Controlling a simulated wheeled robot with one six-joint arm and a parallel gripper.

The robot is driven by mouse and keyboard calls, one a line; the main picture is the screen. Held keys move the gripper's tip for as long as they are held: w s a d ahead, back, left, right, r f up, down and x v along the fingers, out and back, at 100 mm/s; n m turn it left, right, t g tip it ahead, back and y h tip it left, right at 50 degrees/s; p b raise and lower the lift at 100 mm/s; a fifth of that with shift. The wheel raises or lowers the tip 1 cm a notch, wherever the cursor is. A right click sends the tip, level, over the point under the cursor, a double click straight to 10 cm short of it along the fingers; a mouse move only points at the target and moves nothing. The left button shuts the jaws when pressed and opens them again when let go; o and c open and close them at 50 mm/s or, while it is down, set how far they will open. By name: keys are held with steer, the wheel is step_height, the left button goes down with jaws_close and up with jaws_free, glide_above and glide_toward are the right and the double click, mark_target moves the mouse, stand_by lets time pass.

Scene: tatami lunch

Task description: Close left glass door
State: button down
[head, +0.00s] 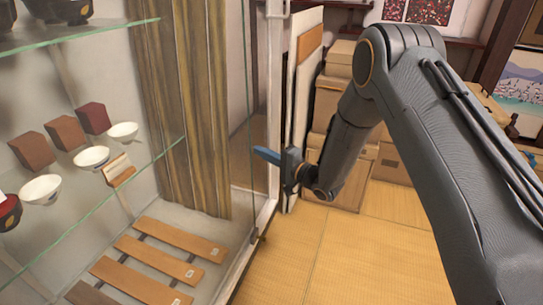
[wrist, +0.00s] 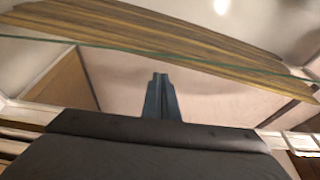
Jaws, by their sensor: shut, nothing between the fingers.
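The display cabinet stands at the left in the head view, with a white front post (head: 274,110). A clear pane, which seems to be the glass door (head: 249,95), shows as a faint upright edge just left of that post; how far it stands open I cannot tell. My gripper (head: 258,151) is shut and empty, its blue fingers pointing left across the post towards the cabinet. In the wrist view the shut fingers (wrist: 160,80) point at the cabinet, with a thin green glass edge (wrist: 130,49) beyond the tips. Contact with the glass cannot be told.
Glass shelves (head: 95,210) hold white bowls (head: 91,158) and small brown boxes (head: 68,132). Wooden slats (head: 160,254) lie on the cabinet floor by a striped wooden panel (head: 180,110). Cardboard boxes (head: 332,100) stand behind my arm. The tatami floor (head: 345,260) in front is clear.

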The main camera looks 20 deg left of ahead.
steer(key=shift+s+a, duration=0.1)
steer(key=shift+s, duration=1.35)
steer(key=shift+s+r, duration=0.1)
